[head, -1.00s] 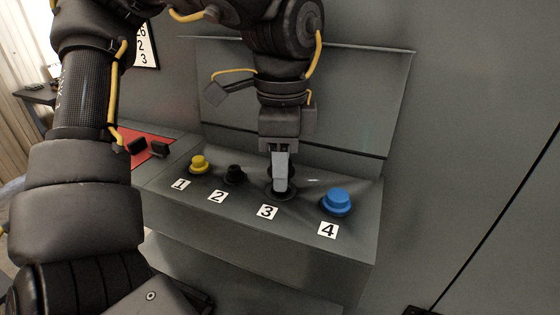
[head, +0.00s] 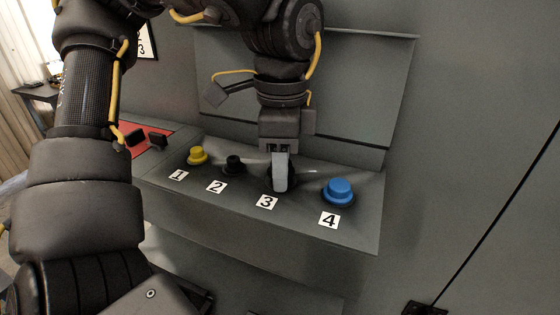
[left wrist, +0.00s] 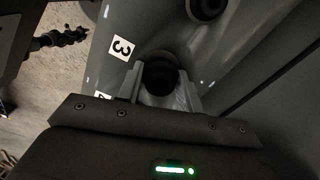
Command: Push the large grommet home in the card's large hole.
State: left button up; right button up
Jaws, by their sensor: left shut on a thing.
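My left gripper (head: 281,186) points down at position 3 on the sloped grey panel (head: 345,232). In the left wrist view its two fingers (left wrist: 160,92) are shut on a dark round piece (left wrist: 158,75), which looks like the large grommet. In the head view the fingers mostly cover this piece; only a dark rim (head: 294,180) shows around them. The large hole is hidden under the gripper, so I cannot tell how deep the piece sits. No separate card can be made out. My right gripper is not in view.
A yellow button (head: 197,156) stands at 1, a black round fitting (head: 234,165) at 2 and a blue button (head: 339,191) at 4, close beside my gripper. A red panel (head: 152,129) with black knobs lies at the left. A grey upright plate (head: 350,100) rises behind.

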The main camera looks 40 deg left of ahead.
pick_arm(q)
jog(key=o, duration=1)
jog(key=shift+f, duration=0.1)
notch_tip(320, 180, up, 7)
jog(key=shift+r+p, duration=0.1)
jog(key=shift+p, duration=0.65)
jog(key=shift+r, duration=0.15)
